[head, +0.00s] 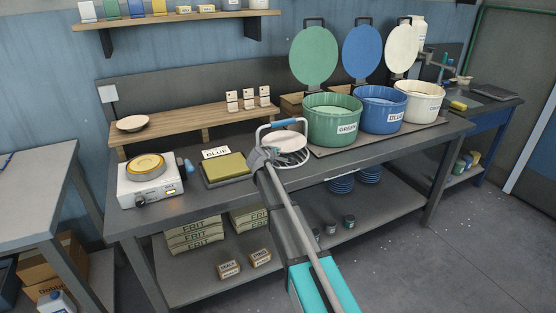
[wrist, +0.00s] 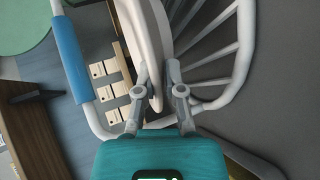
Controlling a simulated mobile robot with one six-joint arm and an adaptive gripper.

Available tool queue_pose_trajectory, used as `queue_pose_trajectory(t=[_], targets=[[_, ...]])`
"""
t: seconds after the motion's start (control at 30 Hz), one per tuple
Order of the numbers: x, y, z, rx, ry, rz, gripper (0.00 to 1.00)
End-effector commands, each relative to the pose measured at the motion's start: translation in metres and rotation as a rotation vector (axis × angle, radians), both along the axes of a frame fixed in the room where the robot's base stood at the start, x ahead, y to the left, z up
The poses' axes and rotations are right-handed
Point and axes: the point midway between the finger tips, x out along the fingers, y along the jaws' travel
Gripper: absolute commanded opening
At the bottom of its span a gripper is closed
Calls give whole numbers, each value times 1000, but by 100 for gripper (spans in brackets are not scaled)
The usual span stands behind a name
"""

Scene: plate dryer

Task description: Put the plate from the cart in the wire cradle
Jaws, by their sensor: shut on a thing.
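The wire cradle is white wire with a blue-gripped handle (head: 283,123) standing above it; it sits on the workbench near the middle. In the wrist view its bars (wrist: 222,47) are at the right and its blue grip (wrist: 69,60) at the left. A pale plate (head: 291,142) is within the cradle's outline, below the handle. My gripper (head: 264,156) is at the plate's left side. In the wrist view the plate (wrist: 146,35) appears nearly edge-on, its rim between the jaws (wrist: 157,100). I cannot tell whether the plate rests on the wires.
Green (head: 333,127), blue (head: 381,114) and white (head: 419,104) tubs with raised lids stand to the right. An olive block (head: 226,169) and a white appliance (head: 149,190) lie left. Another pale dish (head: 132,123) is on the wooden riser (head: 190,121). A grey table (head: 35,170) stands far left.

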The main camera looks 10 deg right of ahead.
Motion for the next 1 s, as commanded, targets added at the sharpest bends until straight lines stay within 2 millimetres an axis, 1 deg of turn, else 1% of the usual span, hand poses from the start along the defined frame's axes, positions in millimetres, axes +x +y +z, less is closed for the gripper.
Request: queue_pose_trajectory(t=[0.03,0.1,0.3,0.83,0.87,0.9,0.93,1.0], targets=[[0,0,-7,-1,-1,1,0],[0,0,-13,-1,-1,1,0],[0,1,-26,-1,-1,1,0],[0,1,-30,-1,-1,2,0],[0,1,-30,0,0,1,14],[0,1,-29,0,0,1,22],[0,1,-29,0,0,1,27],[0,1,-29,-1,0,1,27]])
